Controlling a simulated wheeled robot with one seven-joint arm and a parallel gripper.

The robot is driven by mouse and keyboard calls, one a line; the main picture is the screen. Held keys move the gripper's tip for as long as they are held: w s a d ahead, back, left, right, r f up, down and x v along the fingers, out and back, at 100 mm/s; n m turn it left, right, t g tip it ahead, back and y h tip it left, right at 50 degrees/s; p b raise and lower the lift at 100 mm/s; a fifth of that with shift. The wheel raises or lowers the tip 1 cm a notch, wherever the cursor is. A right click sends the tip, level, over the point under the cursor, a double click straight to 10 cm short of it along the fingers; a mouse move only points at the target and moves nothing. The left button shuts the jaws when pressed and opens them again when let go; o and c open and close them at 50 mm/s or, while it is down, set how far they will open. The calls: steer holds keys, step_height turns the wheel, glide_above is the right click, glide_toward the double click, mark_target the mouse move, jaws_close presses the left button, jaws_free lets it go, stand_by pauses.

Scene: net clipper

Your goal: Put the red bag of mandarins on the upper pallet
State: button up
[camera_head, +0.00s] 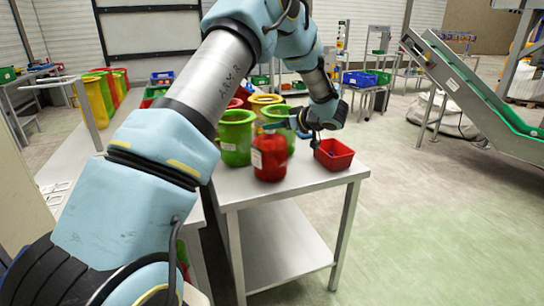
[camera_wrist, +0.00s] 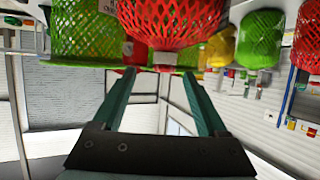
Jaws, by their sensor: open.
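The red bag of mandarins (camera_head: 269,158), a red net with a white label, stands upright at the front of the grey metal table. My gripper (camera_head: 283,125) reaches in from the right at the height of the bag's top. In the wrist view, the open fingers of my gripper (camera_wrist: 159,73) point at the red bag (camera_wrist: 172,20), whose narrow end shows between the fingertips. I cannot tell whether either finger touches it. I cannot identify the upper pallet with certainty.
A red crate (camera_head: 335,162) sits at the table's right corner, under my wrist. A conveyor (camera_head: 480,110) stands at the right. The floor in front of it is clear.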

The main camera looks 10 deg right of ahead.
steer(key=p+x, duration=0.1)
steer(key=x, duration=0.2)
steer(key=p+x, duration=0.1)
steer(key=x, duration=0.2)
steer(key=shift+s+a+r+p, duration=0.1)
steer(key=shift+a+r+p, duration=0.15)
steer(key=shift+p, duration=0.1)
jaws_close()
stand_by(1.1)
